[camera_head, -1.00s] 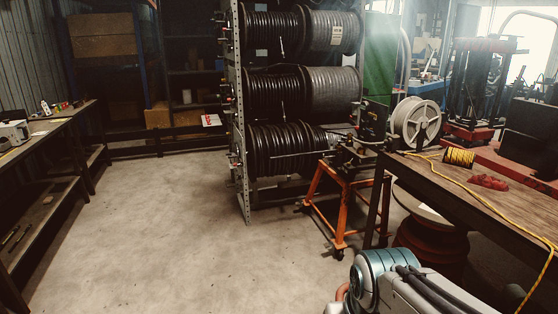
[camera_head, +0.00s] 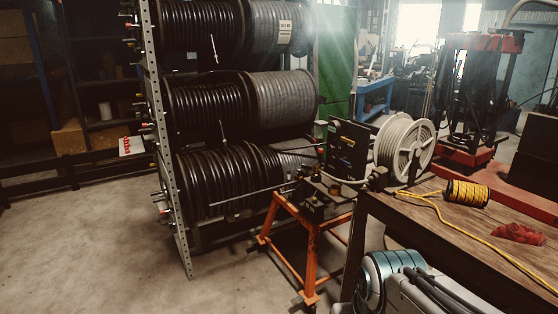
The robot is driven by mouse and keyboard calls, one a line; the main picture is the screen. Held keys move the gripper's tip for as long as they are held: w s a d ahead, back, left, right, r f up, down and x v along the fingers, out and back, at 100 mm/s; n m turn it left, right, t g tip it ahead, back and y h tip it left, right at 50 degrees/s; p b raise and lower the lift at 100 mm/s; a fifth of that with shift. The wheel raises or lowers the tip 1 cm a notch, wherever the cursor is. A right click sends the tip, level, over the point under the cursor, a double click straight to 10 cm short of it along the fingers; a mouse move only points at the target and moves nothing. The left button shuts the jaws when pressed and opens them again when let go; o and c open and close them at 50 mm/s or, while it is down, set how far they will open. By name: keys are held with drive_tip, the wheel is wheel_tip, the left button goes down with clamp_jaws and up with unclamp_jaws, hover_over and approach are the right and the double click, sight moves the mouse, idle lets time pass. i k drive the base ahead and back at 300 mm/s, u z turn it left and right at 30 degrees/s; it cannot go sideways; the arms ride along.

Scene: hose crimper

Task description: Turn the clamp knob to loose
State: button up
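A dark machine (camera_head: 347,150) stands on an orange stand (camera_head: 311,240), left of the wooden workbench. A long thin rod (camera_head: 250,196) reaches left from it, in front of the hose reels. Small fittings show around the machine's base, but I cannot tell which of them is the clamp knob or how it is set. Part of my own arm (camera_head: 395,285) shows at the bottom right. My gripper is not in view.
A rack (camera_head: 160,150) of large black hose reels (camera_head: 215,180) fills the middle. The workbench (camera_head: 470,240) at the right holds a yellow-black spool (camera_head: 467,192) and a red cloth (camera_head: 519,234). A white reel (camera_head: 405,148) stands behind it. The floor (camera_head: 90,250) at the left is clear.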

sight(307, 169)
drive_tip(key=u, duration=0.25)
drive_tip(key=i, duration=1)
drive_tip(key=u, duration=0.75)
drive_tip(key=i, duration=1.2)
drive_tip(key=z, duration=0.85)
drive_tip(key=i, duration=0.6)
drive_tip(key=z, duration=0.5)
